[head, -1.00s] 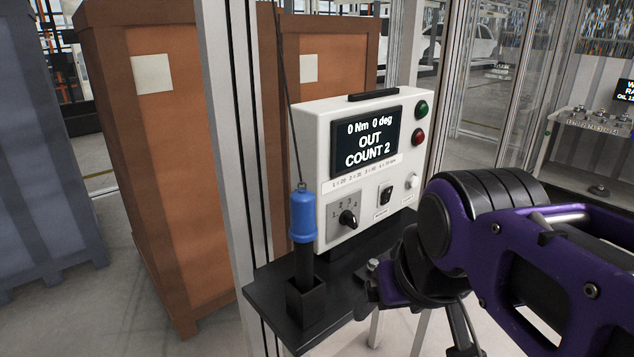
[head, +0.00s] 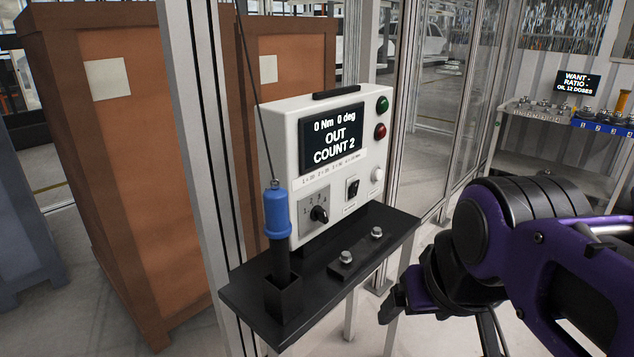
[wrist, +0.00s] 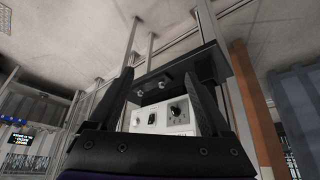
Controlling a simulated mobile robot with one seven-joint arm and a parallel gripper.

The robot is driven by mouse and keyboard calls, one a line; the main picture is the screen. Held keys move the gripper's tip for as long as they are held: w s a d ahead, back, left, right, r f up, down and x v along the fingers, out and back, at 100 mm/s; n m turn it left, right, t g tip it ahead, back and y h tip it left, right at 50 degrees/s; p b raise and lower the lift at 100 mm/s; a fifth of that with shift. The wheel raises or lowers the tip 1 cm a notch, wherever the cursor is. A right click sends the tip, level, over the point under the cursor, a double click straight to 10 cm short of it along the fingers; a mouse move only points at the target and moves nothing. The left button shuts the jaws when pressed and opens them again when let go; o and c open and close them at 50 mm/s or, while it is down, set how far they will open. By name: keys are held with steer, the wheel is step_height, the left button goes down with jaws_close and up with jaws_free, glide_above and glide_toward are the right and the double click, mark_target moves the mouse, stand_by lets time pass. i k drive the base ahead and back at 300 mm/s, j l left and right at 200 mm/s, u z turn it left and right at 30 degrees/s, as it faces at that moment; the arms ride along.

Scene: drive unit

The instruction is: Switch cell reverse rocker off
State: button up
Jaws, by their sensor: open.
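The white controller box (head: 280,170) stands on a black shelf, its screen reading "0 Nm 0 deg OUT COUNT 2". A small black rocker (head: 352,187) is on its lower front, between the rotary knob (head: 319,213) and a white button (head: 377,174). Which way the rocker is tipped is too small to tell. In the wrist view, which looks upside down, the rocker (wrist: 152,118) and knob (wrist: 176,112) show between my fingers. My gripper (wrist: 160,76) is open and empty, apart from the box. In the head view it is right of the shelf, its fingers mostly unclear.
Frame posts (head: 195,150) and brown crates (head: 130,190) are at the left.

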mark_target(353, 189)
steer(key=i+l, duration=0.2)
steer(key=l, duration=0.2)
steer(key=i+l, duration=0.15)
steer(key=l, duration=0.25)
steer(key=i+l, duration=0.2)
steer(key=l, duration=0.15)
steer(key=i+l+z, duration=0.1)
steer(key=l, duration=0.3)
steer(key=i+l, duration=0.3)
steer(key=i+j+z, duration=0.2)
steer(key=j+z, duration=0.2)
steer(key=j, duration=0.15)
steer(key=i+j+z, duration=0.15)
steer(key=j, duration=0.15)
steer(key=k+l+u, duration=0.2)
steer(key=l, duration=0.15)
steer(key=l+u, duration=0.15)
steer(key=l, duration=0.15)
steer(key=k+l+u, duration=0.2)
steer(key=l, duration=0.1)
